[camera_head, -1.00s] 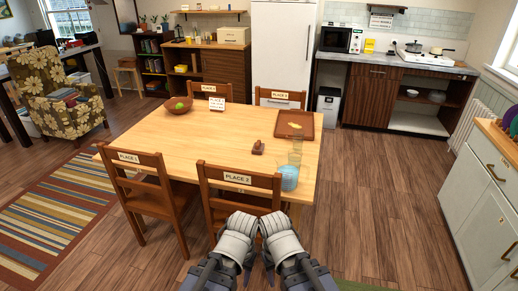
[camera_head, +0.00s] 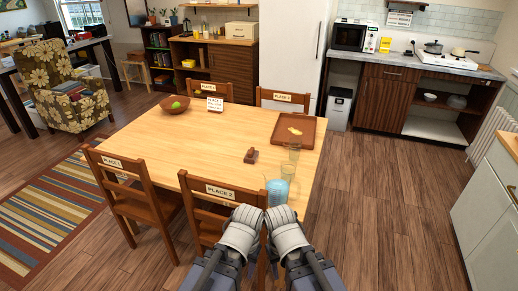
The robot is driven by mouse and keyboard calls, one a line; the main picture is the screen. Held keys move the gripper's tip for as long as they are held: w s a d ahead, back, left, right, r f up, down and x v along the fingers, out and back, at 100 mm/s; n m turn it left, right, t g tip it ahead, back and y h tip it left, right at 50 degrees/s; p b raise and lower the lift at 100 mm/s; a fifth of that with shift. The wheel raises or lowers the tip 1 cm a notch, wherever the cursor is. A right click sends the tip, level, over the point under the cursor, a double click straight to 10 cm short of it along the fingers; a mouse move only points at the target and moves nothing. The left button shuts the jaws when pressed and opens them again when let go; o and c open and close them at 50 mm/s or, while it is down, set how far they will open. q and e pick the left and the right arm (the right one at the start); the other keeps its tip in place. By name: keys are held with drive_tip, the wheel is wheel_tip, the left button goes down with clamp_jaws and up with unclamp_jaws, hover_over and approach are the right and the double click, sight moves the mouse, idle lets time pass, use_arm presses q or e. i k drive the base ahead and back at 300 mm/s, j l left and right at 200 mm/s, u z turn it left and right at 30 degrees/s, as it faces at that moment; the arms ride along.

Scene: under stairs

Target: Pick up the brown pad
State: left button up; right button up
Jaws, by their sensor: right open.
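A small brown object (camera_head: 250,156) lies on the wooden table (camera_head: 215,135), right of its middle. It may be the brown pad, but it is too small to tell for sure. My left gripper (camera_head: 240,228) and right gripper (camera_head: 286,228) are side by side at the bottom centre, seen from behind. They are short of the table's near right corner and well away from the brown object. The right gripper is open, and I see nothing held in it. The left gripper's fingertips are hidden.
Chairs marked PLACE 1 (camera_head: 112,163) and PLACE 2 (camera_head: 221,192) stand at the near side. A blue-filled glass (camera_head: 277,191), an empty glass (camera_head: 294,150), a brown tray (camera_head: 282,138) and a bowl (camera_head: 174,107) are on the table. Floor right of the table is clear.

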sight(251, 156)
drive_tip(key=i+l, duration=0.25)
drive_tip(key=i+l+u, duration=0.1)
drive_tip(key=l, duration=0.3)
drive_tip(key=i+l, duration=0.55)
drive_tip(key=l, duration=0.2)
drive_tip(key=i+l+u, duration=0.1)
drive_tip(key=i+l, duration=0.35)
drive_tip(key=l, duration=0.25)
drive_tip(key=i+l+u, duration=0.15)
drive_tip(key=i+l, duration=0.45)
drive_tip(key=i, duration=0.25)
